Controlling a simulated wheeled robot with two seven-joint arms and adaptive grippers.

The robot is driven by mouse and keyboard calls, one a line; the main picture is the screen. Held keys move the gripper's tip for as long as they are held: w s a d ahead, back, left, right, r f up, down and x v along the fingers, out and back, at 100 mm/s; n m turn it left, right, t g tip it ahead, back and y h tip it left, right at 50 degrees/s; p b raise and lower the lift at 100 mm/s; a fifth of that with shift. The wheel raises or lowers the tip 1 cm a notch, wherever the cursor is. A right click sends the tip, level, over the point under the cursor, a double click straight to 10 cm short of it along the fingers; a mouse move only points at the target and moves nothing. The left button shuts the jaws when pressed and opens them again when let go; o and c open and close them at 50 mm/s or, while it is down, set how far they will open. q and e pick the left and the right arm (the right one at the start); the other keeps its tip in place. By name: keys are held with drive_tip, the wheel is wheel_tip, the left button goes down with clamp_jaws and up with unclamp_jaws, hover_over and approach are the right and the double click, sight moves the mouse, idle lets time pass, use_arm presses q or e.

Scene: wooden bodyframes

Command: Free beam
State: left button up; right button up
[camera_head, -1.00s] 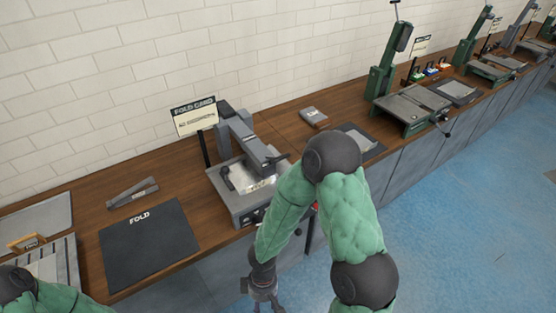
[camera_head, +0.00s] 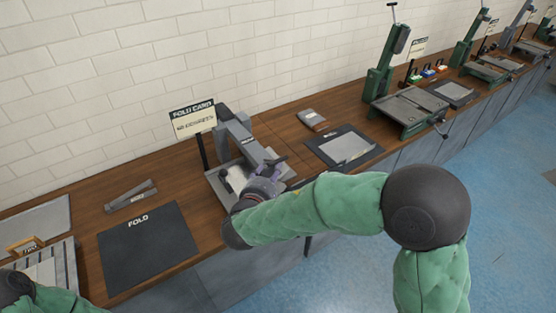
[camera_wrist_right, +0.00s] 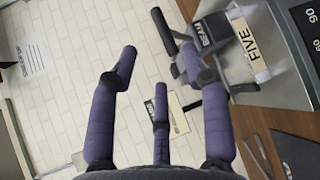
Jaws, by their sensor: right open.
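The grey beam (camera_head: 238,136) of the folding machine stands over its metal bed, with a dark handle at its front end. In the right wrist view the beam (camera_wrist_right: 212,32) carries a label reading BEAM, and its black handle bar (camera_wrist_right: 166,30) lies near the tip of the right-hand finger. My right gripper (camera_head: 266,172) is at the front of the machine, close to the handle; in the wrist view the gripper (camera_wrist_right: 160,60) has its purple fingers spread and holds nothing. Whether a finger touches the handle I cannot tell. My left gripper is out of view.
A FOLD CARD sign (camera_head: 194,120) stands behind the machine. A dark mat with a grey sheet (camera_head: 345,147) lies to the right. A FIVE label (camera_wrist_right: 260,52) shows beside the beam.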

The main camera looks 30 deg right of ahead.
sight(277, 160)
drive_tip(key=b+x, duration=0.1)
drive_tip(key=x, duration=0.8)
drive_tip(key=shift+w+d+f, duration=0.15)
drive_tip(key=shift+w+d, duration=0.1)
drive_tip(key=shift+c, duration=0.2)
clamp_jaws()
